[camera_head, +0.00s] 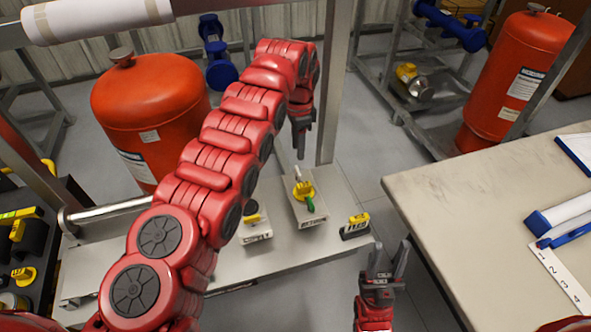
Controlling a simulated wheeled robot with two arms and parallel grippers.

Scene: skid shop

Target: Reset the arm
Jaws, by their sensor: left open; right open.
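My red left arm (220,150) reaches from the lower left up to the top middle and bends down at its end. Its gripper (300,155) points down above a box with a yellow handle (303,190) and is apart from it. Its jaws show nearly edge-on and hold nothing visible. My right gripper (388,258) is at the bottom, right of middle, with its fingers up, spread and empty. It is between the metal skid shelf (320,250) and the table.
A second small box (255,228) and a yellow-black item (355,226) are on the shelf. A grey post (335,80) stands behind my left gripper. An orange tank (150,110) stands left. A pale table (460,200) holds a blue-and-white item (560,215) at right.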

